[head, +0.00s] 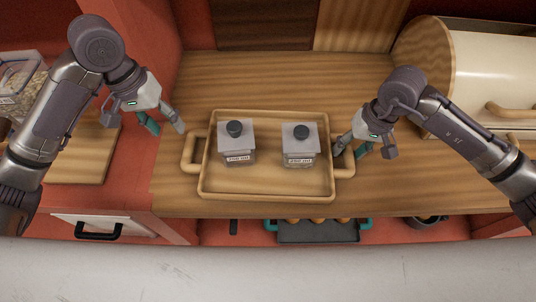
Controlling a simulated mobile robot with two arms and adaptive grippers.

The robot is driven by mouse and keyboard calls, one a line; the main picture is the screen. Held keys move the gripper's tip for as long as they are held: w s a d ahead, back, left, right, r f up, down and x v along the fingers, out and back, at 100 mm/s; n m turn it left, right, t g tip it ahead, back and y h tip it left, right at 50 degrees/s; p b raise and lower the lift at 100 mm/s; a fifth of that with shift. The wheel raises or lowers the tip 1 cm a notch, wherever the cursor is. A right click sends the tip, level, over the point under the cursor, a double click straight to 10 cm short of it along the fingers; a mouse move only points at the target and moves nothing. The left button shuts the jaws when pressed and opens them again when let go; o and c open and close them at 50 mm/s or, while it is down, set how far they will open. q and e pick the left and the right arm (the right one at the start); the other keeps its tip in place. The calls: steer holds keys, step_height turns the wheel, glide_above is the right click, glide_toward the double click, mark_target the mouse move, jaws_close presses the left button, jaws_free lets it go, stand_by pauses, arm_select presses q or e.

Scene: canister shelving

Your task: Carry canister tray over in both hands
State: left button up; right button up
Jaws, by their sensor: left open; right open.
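The canister tray (268,195) is a light wooden tray with a loop handle at each short side, resting on the wooden counter. Two square glass canisters with grey lids and dark knobs stand upright in it, a left canister (237,147) and a right canister (300,150). My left gripper (165,127) is open and empty, above and just left of the tray's left handle (189,154). My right gripper (363,149) is open at the tray's right handle (345,163), with its fingers on either side and partly covering it. I cannot tell whether it touches.
A cream bread box (490,75) with wooden ends stands at the right. A wooden board (85,155) and a clear container (20,85) are at the left. Below the counter, a dark baking tray (318,232) with teal handles sits on a shelf. The counter behind the tray is clear.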

steer(key=shift+r, duration=0.25)
arm_select(q)
steer(key=shift+a+r, duration=0.2)
steer(key=shift+r, duration=0.8)
arm_select(e)
step_height(320, 180, up, 11)
steer(key=d, duration=0.2)
steer(key=shift+d+r, duration=0.15)
